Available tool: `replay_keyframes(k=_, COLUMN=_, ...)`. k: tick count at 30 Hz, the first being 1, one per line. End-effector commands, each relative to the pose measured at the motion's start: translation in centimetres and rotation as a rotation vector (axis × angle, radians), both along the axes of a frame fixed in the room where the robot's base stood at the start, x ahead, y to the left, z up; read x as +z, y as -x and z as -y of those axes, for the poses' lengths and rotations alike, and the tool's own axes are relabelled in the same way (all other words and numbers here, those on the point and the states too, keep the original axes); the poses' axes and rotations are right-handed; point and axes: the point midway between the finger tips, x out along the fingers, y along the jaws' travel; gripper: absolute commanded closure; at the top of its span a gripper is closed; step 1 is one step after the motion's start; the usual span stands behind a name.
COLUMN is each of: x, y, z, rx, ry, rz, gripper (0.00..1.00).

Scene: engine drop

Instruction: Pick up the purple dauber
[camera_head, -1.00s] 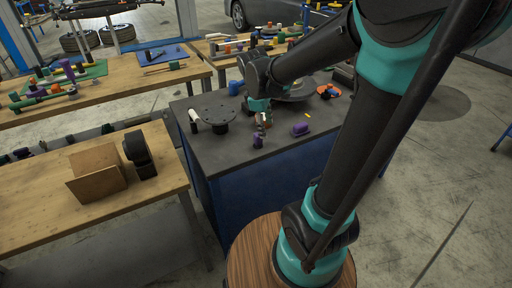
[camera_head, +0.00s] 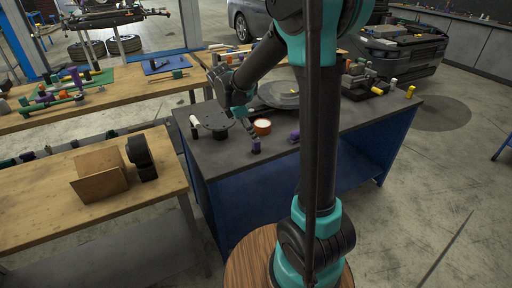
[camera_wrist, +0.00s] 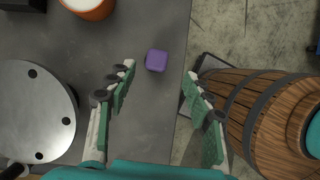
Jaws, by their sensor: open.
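The purple dauber (camera_head: 256,146) stands upright near the front edge of the dark workbench (camera_head: 225,165). In the wrist view the dauber (camera_wrist: 157,60) shows from above as a small purple block, with bare bench around it. My gripper (camera_head: 248,127) is above and slightly left of it in the head view. In the wrist view my gripper (camera_wrist: 160,75) is open and empty, its green-padded fingers on either side of the dauber's line and apart from it. A second purple item (camera_head: 294,135) lies to the right, partly hidden by my arm.
An orange bowl with a pale inside (camera_head: 262,126) stands close behind the dauber. A cardboard box (camera_head: 100,174) sits on the wooden table at left.

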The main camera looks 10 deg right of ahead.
Motion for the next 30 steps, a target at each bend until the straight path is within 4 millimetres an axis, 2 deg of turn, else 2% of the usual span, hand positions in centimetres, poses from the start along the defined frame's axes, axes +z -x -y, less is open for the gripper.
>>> replay_keyframes(k=3, x=-1.4, y=-0.2, z=0.6, rx=-0.002, ry=0.000, rz=0.001, gripper=0.48)
replay_keyframes(k=11, x=-3.1, y=-0.5, z=1.1, rx=-0.002, ry=0.000, rz=0.001, gripper=0.48)
replay_keyframes(k=19, x=-6.4, y=-1.1, z=2.3, rx=-0.002, ry=0.000, rz=0.001, gripper=0.48)
replay_keyframes(k=29, x=-7.0, y=-1.1, z=2.5, rx=-0.001, ry=0.000, rz=0.000, gripper=0.48)
replay_keyframes(k=30, x=-7.0, y=-1.1, z=2.5, rx=-0.001, ry=0.000, rz=0.000, gripper=0.53)
